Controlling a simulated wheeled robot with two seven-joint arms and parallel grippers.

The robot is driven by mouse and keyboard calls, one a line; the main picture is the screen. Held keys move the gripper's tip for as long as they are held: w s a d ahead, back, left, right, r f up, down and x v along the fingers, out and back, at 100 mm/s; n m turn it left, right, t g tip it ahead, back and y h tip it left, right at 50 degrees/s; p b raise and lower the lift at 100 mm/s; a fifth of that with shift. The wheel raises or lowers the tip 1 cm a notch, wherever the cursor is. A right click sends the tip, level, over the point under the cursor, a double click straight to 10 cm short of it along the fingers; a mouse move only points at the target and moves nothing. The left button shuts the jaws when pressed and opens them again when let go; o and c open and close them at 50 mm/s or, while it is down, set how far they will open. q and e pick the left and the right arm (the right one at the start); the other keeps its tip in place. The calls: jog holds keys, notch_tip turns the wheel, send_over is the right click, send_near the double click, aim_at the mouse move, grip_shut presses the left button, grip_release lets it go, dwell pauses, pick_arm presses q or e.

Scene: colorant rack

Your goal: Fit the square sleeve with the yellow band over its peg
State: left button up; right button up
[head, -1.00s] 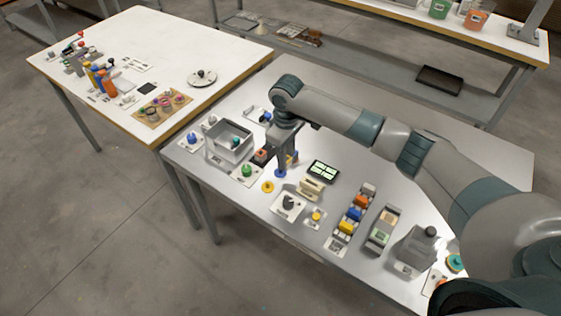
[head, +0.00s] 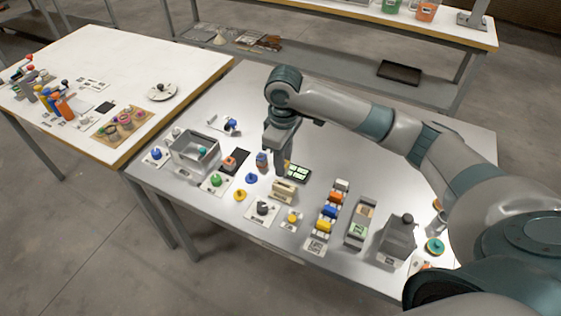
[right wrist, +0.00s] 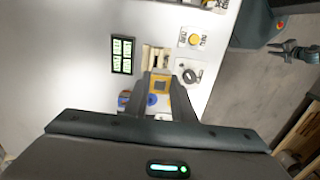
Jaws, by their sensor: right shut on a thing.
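My right gripper (head: 279,172) is above the grey table, between the dark panel with pale green squares and the beige slotted block. In the right wrist view its two fingers (right wrist: 161,98) are closed on a square sleeve (right wrist: 160,85) with yellow around a grey centre. In the head view the fingers hide the sleeve. A beige slotted block (head: 284,190) stands just in front of the gripper and also shows past the sleeve in the right wrist view (right wrist: 156,58). I cannot make out the sleeve's peg. My left gripper is not in view.
A blue disc (head: 251,178), a yellow disc (head: 239,195) and a small blue-and-brown piece (head: 262,160) lie left of the gripper. The panel (head: 297,172) is close on the right. A grey bin (head: 192,150) stands at left. The table behind the arm is clear.

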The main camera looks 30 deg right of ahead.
jog(key=shift+r, duration=0.1)
dwell(0.3)
jog(key=shift+s+a+r+m, duration=0.25)
jog(key=shift+a+r+m, duration=0.05)
jog(key=shift+a+r, duration=0.1)
jog(key=s+a+r+m+b, duration=0.1)
jog(key=s+a+r+m, duration=0.1)
jog(key=s, duration=0.3)
jog(key=s+a+r+m+b, duration=0.1)
jog(key=s+a+r+m, duration=0.1)
jog(key=s+m, duration=0.3)
jog(key=shift+a+r, duration=0.15)
jog(key=shift+r, duration=0.75)
jog(key=shift+a, duration=0.1)
